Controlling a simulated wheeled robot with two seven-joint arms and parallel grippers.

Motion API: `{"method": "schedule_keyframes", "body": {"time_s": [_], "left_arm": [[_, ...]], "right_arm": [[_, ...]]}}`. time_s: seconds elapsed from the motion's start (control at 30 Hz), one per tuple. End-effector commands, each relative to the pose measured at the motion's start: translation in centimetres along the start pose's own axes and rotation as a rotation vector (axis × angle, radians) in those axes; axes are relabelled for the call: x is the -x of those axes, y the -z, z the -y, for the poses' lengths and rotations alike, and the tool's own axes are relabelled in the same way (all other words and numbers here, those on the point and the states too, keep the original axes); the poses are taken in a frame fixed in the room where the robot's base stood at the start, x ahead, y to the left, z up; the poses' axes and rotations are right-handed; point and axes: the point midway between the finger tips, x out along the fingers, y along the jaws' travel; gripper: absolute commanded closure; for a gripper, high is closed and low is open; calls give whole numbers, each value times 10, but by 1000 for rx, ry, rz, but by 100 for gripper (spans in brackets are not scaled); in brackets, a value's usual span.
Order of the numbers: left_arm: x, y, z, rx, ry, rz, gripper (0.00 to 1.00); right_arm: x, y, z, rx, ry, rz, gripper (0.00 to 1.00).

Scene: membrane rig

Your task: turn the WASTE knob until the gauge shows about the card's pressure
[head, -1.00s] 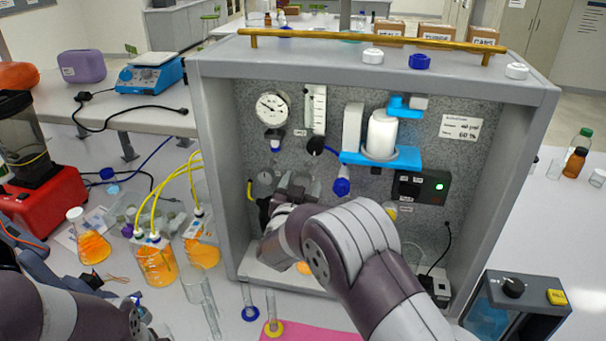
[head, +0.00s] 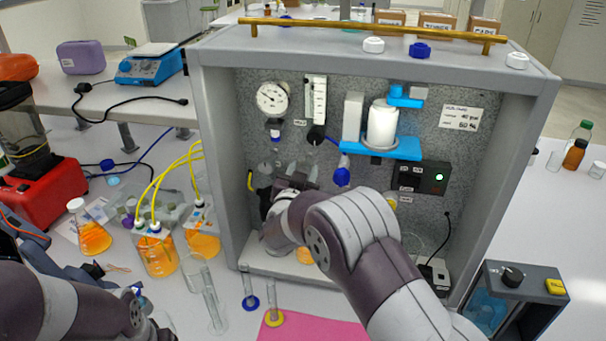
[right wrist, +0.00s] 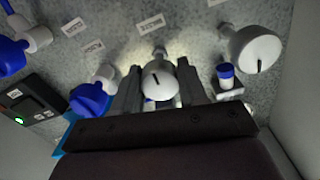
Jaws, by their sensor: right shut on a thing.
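The round white pressure gauge (head: 272,98) is at the upper left of the rig panel; its needle is too small to read exactly. The white card (head: 461,118) at the upper right shows 40 psi and 60 %. My right gripper (head: 297,175) is at the lower left of the panel, below the gauge. In the right wrist view its fingers are shut on a pale round knob (right wrist: 160,80) with a dark pointer line.
A flowmeter tube (head: 317,98) is right of the gauge. A blue-capped valve (head: 342,177) and a black power box (head: 422,177) with a green light are right of my gripper. Flasks of orange liquid (head: 157,255) with yellow tubes stand left of the rig.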

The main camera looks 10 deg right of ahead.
Motion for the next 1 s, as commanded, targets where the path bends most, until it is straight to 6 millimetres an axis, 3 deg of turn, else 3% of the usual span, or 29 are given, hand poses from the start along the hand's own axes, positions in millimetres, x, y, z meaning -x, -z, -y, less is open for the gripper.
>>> {"method": "schedule_keyframes", "body": {"time_s": [0.5,1.0], "left_arm": [[-65,-8,0,0,0,0,32],[-87,-10,0,0,0,0,32]], "right_arm": [[0,-6,-1,-338,1,-1,88],[0,-3,-1,-506,0,3,88]]}}
